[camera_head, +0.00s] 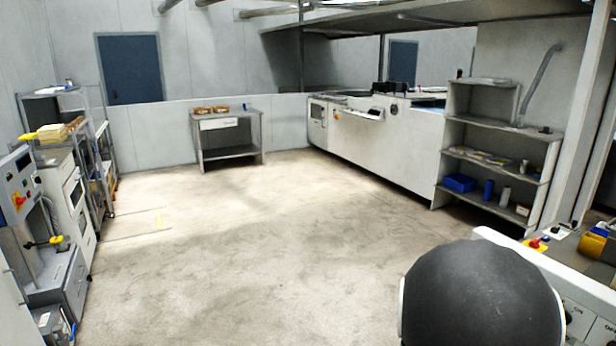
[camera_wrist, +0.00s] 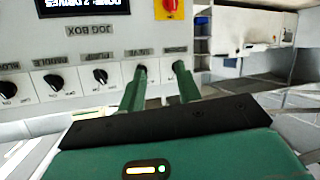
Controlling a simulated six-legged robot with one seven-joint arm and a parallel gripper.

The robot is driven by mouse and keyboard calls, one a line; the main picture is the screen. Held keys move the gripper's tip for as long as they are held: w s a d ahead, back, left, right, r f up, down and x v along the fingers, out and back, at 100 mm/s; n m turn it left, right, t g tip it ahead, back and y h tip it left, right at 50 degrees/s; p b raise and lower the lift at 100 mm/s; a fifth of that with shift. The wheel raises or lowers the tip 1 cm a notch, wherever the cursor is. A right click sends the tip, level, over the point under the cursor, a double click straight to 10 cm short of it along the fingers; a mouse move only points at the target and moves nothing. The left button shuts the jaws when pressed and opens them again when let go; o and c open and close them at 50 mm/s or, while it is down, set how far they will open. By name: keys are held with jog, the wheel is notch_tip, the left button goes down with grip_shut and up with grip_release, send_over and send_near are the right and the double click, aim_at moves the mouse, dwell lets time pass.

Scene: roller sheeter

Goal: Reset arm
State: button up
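My gripper (camera_wrist: 160,78) shows in the wrist view with two green fingers standing apart. Nothing shows between them, so it is open and empty. The fingertips are in front of a light control panel (camera_wrist: 120,52), which appears upside down and is marked "JOG BOX". The fingertips overlap the two rightmost knobs in the picture; I cannot tell whether they touch them. A dark rounded part of my arm fills the lower right of the head view. My gripper is not visible there.
The panel carries several black knobs, a dark display (camera_wrist: 95,6) and a red-and-yellow switch (camera_wrist: 169,9). In the head view, shelves (camera_head: 490,152) stand at right, a small table (camera_head: 228,140) at the back and machines (camera_head: 40,215) at left. The floor (camera_head: 235,235) between is clear.

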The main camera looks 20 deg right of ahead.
jog(key=w+a+r+n+t+y, duration=0.1)
jog(key=w+a+r+n+y, duration=0.15)
jog(key=a, duration=0.45)
jog(key=w+a+r+n+t+y, duration=0.15)
jog(key=a+y, duration=0.25)
jog(key=a, duration=0.4)
jog(key=w+a+r+n+t+y, duration=0.1)
jog(key=w+a+r+y, duration=0.2)
jog(key=a, duration=0.4)
jog(key=s+a+r+n+g+y, duration=0.1)
jog(key=s+a+r+n+g, duration=0.1)
jog(key=s+a, duration=0.5)
jog(key=s+a+r+n+g+y, duration=0.1)
jog(key=s+a+r+n+g, duration=0.1)
jog(key=s+a+r, duration=0.3)
jog(key=s+a+n, duration=0.1)
jog(key=s+a, duration=0.1)
jog(key=shift+s+a+n+y, duration=0.3)
jog(key=shift+n+y, duration=0.05)
jog(key=shift+n, duration=0.05)
jog(key=shift+d, duration=0.2)
